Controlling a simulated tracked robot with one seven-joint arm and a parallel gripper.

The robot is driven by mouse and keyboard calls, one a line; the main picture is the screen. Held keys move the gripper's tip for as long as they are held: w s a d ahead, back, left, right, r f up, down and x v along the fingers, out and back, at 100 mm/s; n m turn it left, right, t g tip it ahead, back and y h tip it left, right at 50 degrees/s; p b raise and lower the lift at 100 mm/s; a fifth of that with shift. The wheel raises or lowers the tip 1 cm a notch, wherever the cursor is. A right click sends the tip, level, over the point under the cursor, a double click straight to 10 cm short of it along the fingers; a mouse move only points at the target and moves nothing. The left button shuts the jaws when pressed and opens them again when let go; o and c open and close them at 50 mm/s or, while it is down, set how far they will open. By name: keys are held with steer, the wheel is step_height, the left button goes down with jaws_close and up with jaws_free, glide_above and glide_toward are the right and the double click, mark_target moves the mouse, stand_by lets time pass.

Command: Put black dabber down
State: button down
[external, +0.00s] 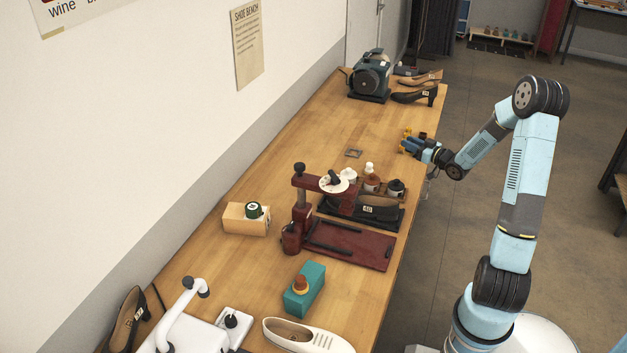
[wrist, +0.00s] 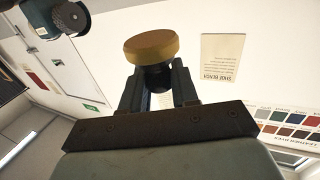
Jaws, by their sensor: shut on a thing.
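My gripper (external: 410,143) is over the right edge of the bench, in its far half, reaching left. In the wrist view my gripper (wrist: 156,88) is shut on the black dabber (wrist: 151,48), which has a dark neck between the fingers and a round, flat tan end beyond the fingertips. In the external view the held dabber is too small to make out clearly among the fingers. I cannot tell there whether it touches the bench (external: 320,120).
A small grey square (external: 354,153) lies left of my gripper. Nearer stand a tray of jars (external: 371,184), a red press (external: 340,240), a wooden block (external: 246,222) and a teal block (external: 304,290). A grinder (external: 370,77) and shoes (external: 415,95) stand beyond. Bench around the square is clear.

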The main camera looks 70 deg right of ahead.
step_height(320, 180, down, 14)
steer(key=shift+r, duration=0.2)
stand_by(0.5)
steer(key=shift+f, duration=0.25)
steer(key=c, duration=0.8)
jaws_free()
steer(key=shift+c, duration=0.2)
steer(key=shift+o, duration=0.3)
steer(key=v, duration=1.4)
